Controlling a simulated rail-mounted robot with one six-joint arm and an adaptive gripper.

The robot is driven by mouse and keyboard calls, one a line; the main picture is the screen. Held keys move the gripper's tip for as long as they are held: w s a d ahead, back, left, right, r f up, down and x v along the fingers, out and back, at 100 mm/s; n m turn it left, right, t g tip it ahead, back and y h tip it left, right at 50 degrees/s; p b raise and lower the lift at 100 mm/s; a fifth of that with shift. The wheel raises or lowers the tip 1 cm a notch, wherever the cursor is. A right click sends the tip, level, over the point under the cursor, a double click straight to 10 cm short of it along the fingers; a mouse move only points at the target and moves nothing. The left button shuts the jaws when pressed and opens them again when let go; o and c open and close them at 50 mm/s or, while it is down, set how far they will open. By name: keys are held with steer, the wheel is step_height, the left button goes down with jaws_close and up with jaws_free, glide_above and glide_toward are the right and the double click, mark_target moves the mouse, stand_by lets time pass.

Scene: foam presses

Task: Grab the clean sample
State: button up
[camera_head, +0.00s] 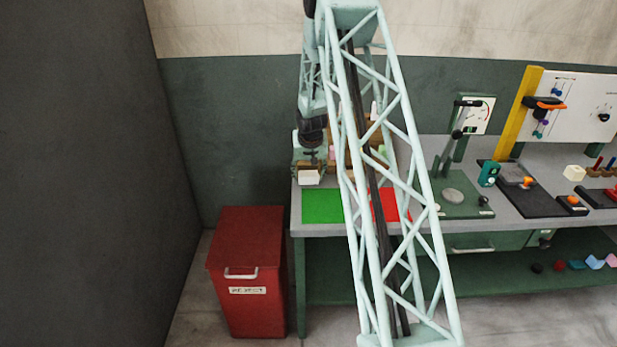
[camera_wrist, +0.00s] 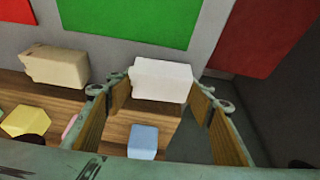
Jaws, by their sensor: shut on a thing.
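My gripper (camera_wrist: 157,92) is shut on a white block (camera_wrist: 162,78), one pad on each side of it in the wrist view. In the head view my gripper (camera_head: 309,160) is at the back left of the bench, with the white block (camera_head: 309,177) under it, behind the green mat (camera_head: 320,205). A cream block (camera_wrist: 55,66) with a notched edge stands on the wooden rack (camera_wrist: 150,108), to the left of the held block. The frames do not clearly show how high the white block is above the rack.
A blue block (camera_wrist: 143,141) and a yellow piece (camera_wrist: 25,119) are on the rack close to my fingers. A red mat (camera_head: 384,205) lies right of the green one, partly behind my arm. A red bin (camera_head: 247,265) stands left of the bench.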

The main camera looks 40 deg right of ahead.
mark_target(308, 172)
steer(key=shift+r, duration=1.5)
steer(key=s+a+b, duration=0.1)
steer(key=s+a, duration=0.1)
steer(key=s, duration=0.2)
steer(key=s+a+r+b, duration=0.1)
steer(key=s+a+b, duration=0.1)
steer(key=s, duration=0.3)
steer(key=s+a+b, duration=0.2)
steer(key=s+a, duration=0.2)
steer(key=shift+s+a+r, duration=0.2)
steer(key=shift+s, duration=0.05)
steer(key=shift+s+a, duration=0.1)
steer(key=shift+s, duration=0.05)
